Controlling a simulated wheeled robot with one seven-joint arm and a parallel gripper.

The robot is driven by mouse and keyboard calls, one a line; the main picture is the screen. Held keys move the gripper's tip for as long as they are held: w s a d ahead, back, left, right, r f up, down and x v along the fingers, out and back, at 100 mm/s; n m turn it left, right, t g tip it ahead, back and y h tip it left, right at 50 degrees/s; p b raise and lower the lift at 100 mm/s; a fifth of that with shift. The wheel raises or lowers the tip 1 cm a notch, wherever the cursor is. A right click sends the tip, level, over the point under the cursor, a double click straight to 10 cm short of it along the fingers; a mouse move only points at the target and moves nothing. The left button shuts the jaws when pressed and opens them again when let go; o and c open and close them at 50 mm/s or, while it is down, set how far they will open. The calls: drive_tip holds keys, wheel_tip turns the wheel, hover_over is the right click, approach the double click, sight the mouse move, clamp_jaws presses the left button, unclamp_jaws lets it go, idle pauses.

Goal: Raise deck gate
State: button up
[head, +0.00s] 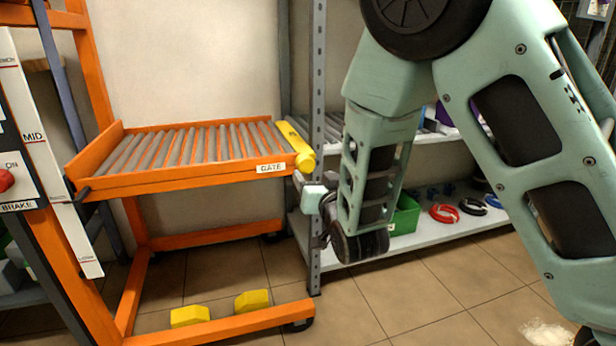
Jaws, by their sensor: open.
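The deck (180,181) is an orange frame with grey rollers, carried on an orange cart at the left. The gate (295,143) is a yellow bar lying along the deck's right end, about level with the rollers. A white "GATE" label (271,168) is on the deck's front rail near it. My gripper (311,197) is just below and right of the gate's near end, seen from the side. It is open and holds nothing that I can see. A gap to the gate seems to show, but the exact distance is unclear. My wrist hides part of the jaws.
A grey shelf (440,232) with a green bin (405,216) and red and dark rings stands behind my arm. Its upright (317,90) is close to my gripper. A brake panel with a red button (5,181) is at the left. Yellow blocks (252,300) sit low at the cart's base.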

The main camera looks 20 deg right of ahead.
sight(307, 167)
drive_tip(key=w+b, duration=0.1)
drive_tip(key=w, duration=0.5)
drive_tip(key=shift+w, duration=0.1)
drive_tip(key=c, duration=1)
